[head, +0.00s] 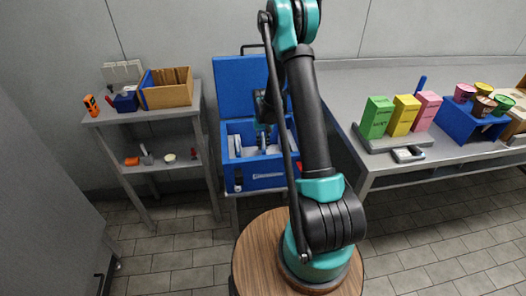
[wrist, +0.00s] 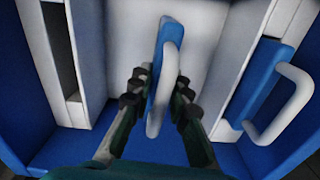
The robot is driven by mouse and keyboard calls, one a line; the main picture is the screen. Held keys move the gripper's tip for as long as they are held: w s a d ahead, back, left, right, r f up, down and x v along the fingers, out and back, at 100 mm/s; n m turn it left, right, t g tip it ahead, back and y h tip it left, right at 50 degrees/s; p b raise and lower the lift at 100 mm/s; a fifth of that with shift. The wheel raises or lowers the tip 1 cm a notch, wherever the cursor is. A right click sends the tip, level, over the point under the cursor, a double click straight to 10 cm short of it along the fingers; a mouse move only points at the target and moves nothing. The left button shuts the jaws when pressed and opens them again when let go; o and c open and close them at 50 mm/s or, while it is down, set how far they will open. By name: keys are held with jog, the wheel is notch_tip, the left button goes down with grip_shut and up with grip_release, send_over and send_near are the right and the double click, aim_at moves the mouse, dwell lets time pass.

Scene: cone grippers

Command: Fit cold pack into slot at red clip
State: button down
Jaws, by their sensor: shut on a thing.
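My gripper (wrist: 160,100) is shut on the white handle (wrist: 171,75) of a blue cold pack (wrist: 158,62), inside the blue cool box (head: 262,182). The wrist view looks down on the pack between white inner walls. In the head view my gripper (head: 263,138) reaches down into the open box and my arm hides part of it. A second blue pack (wrist: 254,82) with a white handle sits at the right in the wrist view. A dark narrow slot (wrist: 60,50) shows in the white wall at the left. A small red spot (head: 299,167), possibly the red clip, shows at the box's right edge.
The box's blue lid (head: 236,88) stands open behind. A grey shelf (head: 140,117) with a wooden crate (head: 168,95) stands left. A metal table (head: 450,150) at the right bears green, yellow and pink cartons, a blue holder (head: 465,122) and cups.

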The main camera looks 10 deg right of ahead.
jog(key=shift+r, duration=0.15)
notch_tip(320, 180, up, 19)
jog(key=d, duration=1.2)
jog(key=shift+n, duration=0.4)
jog(key=shift+f, duration=9.75)
jog(key=c, duration=1.7)
grip_release()
jog(key=shift+f, duration=0.1)
